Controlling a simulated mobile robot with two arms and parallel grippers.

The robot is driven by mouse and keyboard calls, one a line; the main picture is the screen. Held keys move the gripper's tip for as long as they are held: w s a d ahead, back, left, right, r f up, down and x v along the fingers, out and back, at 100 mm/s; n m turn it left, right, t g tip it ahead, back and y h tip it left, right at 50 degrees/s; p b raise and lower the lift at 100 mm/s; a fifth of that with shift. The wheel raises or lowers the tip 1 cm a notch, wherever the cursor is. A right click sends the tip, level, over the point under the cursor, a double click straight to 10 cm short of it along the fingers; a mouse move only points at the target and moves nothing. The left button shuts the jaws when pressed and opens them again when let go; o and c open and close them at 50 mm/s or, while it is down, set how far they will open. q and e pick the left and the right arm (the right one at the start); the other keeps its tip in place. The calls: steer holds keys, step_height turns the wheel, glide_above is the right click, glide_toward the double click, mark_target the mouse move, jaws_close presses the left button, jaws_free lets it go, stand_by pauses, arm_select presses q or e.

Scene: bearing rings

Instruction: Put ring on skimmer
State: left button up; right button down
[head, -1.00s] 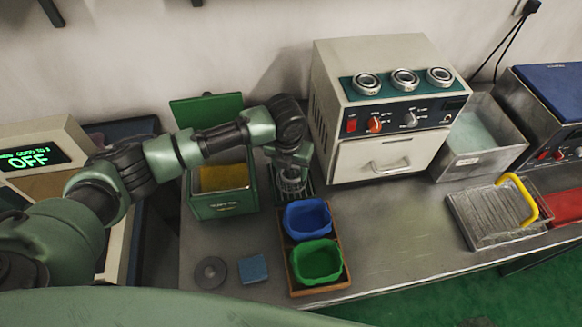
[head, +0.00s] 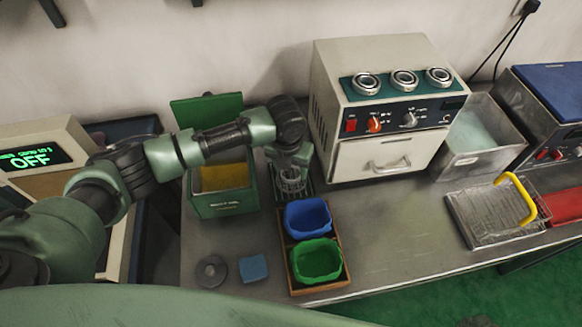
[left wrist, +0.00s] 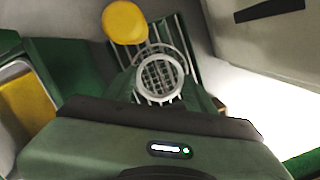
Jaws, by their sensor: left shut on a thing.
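My left gripper (head: 291,172) points down over the dark rack. It is shut on a pale metal ring, which shows in the left wrist view (left wrist: 160,99) between the fingers. The mesh of the skimmer shows through the ring's hole, and the skimmer's round wire rim (left wrist: 163,46) curves just beyond it. A yellow rounded part (left wrist: 125,22), apparently the skimmer's handle, lies beside the rim. I cannot tell whether the ring touches the mesh. In the head view the gripper hides most of the skimmer. My right gripper is not in view.
Three rings (head: 405,79) sit on the beige machine (head: 330,120) to the right. A green bin (head: 222,206) stands left of the gripper. A wooden tray (head: 320,288) with blue and green cups is in front. A grey disc (head: 202,272) and blue block (head: 253,268) lie front left.

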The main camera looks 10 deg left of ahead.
arm_select(q)
steer(key=shift+f+b, duration=0.3)
steer(key=shift+f, duration=0.45)
stand_by(0.8)
steer(key=o, duration=1.4)
step_height(320, 180, up, 6)
steer(key=p, duration=0.6)
steer(key=shift+r, duration=0.1)
